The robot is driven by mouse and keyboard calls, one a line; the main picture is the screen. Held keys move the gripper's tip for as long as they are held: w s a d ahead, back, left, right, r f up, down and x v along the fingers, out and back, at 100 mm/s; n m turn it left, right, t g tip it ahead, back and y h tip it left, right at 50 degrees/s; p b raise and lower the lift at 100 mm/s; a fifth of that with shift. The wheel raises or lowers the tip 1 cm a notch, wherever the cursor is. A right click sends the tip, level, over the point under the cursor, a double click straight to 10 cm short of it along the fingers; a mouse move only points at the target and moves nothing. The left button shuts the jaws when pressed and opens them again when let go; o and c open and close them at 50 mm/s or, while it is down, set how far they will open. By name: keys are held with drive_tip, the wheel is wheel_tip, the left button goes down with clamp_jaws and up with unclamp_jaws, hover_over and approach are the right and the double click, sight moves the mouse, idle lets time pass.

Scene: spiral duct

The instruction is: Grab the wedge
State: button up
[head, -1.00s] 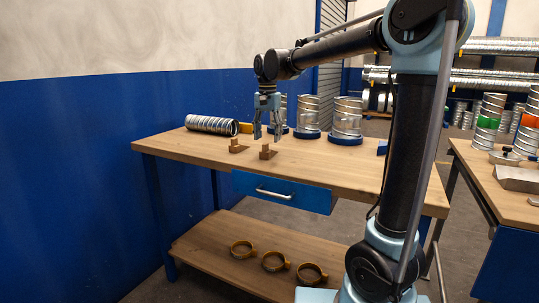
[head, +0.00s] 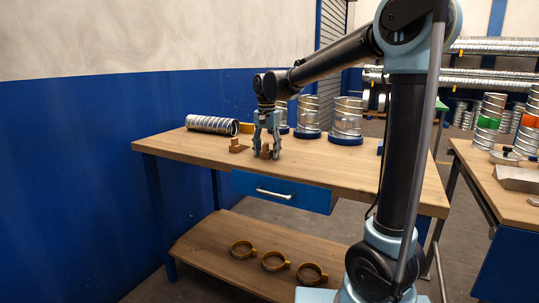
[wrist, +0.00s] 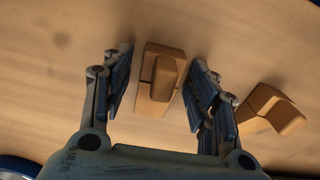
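Two brown wooden wedges with upright grips sit on the workbench (head: 340,175). The right wedge (head: 265,153) is in the head view below my gripper (head: 266,154). In the wrist view this wedge (wrist: 161,80) lies between the two fingers of my gripper (wrist: 160,95), which are open with a gap on each side. The other wedge (head: 237,146) stands just to the left in the head view and shows at the right in the wrist view (wrist: 270,108). My fingertips are down at the height of the right wedge and partly cover it in the head view.
A silver spiral duct (head: 211,124) lies at the back left of the bench. Upright duct pieces on blue bases (head: 347,120) stand behind my gripper. Several brass clamp rings (head: 275,261) lie on the lower shelf. The bench front is clear.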

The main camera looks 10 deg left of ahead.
drive_tip(key=c, duration=0.8)
drive_tip(key=shift+c, duration=0.2)
drive_tip(key=shift+r, duration=0.1)
